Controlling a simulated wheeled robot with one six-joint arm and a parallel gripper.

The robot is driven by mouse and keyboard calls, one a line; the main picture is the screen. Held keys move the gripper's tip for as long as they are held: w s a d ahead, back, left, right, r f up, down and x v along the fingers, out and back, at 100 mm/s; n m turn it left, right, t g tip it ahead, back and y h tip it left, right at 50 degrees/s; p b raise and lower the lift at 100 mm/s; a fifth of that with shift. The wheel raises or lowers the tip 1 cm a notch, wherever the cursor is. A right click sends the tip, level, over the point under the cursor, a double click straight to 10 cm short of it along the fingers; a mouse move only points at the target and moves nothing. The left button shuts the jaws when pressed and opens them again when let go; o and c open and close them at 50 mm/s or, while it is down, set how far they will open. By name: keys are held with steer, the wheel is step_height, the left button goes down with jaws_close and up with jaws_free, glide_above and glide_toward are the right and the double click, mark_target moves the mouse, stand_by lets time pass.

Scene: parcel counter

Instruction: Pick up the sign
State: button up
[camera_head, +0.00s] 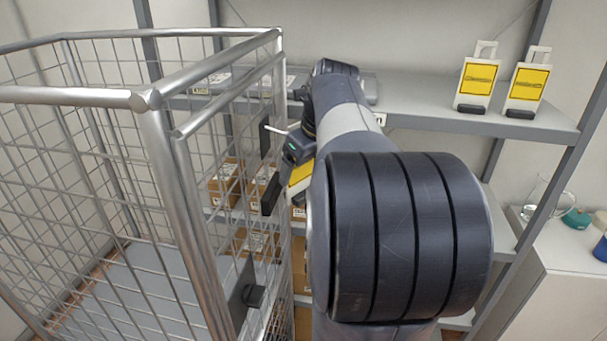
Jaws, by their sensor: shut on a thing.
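Two signs stand upright on the upper shelf at the right, a left one (477,80) and a right one (527,85). Each has a white frame with a handle loop, a yellow panel and a dark foot. My gripper (292,150) is left of the centre, by the cage's right side, and partly hidden by my arm. It is shut on another sign (301,174), of which a yellow and white part shows just below the gripper. Most of this sign is hidden behind my arm and the cage mesh.
A tall wire-mesh cage (210,270) fills the left, close to my gripper. A grey shelf unit (425,97) stands behind, with several cardboard boxes (224,183) lower down. A white cabinet (565,250) with a glass jug (543,195) is at the right.

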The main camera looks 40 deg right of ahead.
steer(key=shift+r, duration=0.45)
steer(key=s+b, duration=0.5)
steer(key=s, duration=1.3)
steer(key=shift+d+r+b, duration=0.2)
steer(key=shift+r+b, duration=0.05)
steer(key=shift+b, duration=0.05)
steer(key=shift+d, duration=0.1)
